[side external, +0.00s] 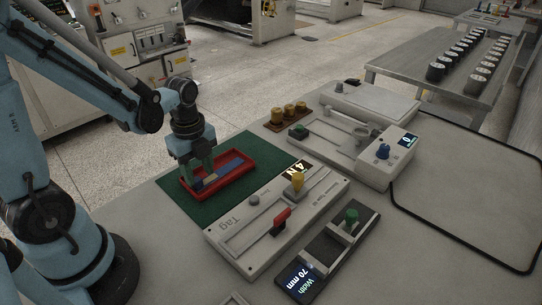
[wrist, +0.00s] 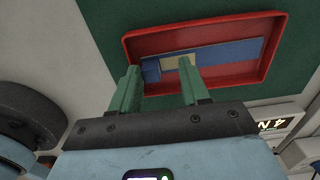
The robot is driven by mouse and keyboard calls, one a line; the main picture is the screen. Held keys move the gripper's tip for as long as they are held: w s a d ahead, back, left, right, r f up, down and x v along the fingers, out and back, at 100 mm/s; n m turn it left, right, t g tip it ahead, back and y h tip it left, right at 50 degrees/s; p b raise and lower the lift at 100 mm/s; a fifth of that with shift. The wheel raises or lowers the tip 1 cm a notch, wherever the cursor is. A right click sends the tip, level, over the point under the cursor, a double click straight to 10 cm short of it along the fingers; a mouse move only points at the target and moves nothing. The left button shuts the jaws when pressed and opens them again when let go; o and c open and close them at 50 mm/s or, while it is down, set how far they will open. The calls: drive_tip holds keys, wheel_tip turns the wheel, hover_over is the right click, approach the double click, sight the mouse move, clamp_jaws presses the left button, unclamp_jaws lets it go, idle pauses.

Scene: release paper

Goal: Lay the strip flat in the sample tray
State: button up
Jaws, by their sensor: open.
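The red sample tray (side external: 247,174) sits on a green mat; its rim also shows in the wrist view (wrist: 200,22). A blue strip (wrist: 228,52) lies lengthwise inside the tray and looks flat on its floor. It also shows in the side view (side external: 232,164). A beige patch (wrist: 177,61) and a small blue block-like piece (wrist: 150,70) are at the strip's left end in the wrist view. My gripper (wrist: 158,68) is open, its green fingers apart over this end. In the side view my gripper (side external: 196,168) reaches down into the tray. Finger contact cannot be told.
A grey device (side external: 275,222) with a red lever and a yellow knob stands right of the mat (side external: 190,207). A dark width gauge (side external: 325,250) is in front of it. Another machine (side external: 365,140) and several brass weights (side external: 289,112) are behind.

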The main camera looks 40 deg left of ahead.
wheel_tip(320, 180, up, 12)
drive_tip(key=f, duration=0.1)
drive_tip(key=d+n+t, duration=0.6)
drive_tip(key=n+t, duration=0.1)
drive_tip(key=n, duration=1.1)
drive_tip(key=shift+w+r, duration=0.25)
drive_tip(key=shift+w, duration=0.05)
drive_tip(key=shift+d, duration=0.1)
drive_tip(key=shift+c, duration=0.2)
idle(0.4)
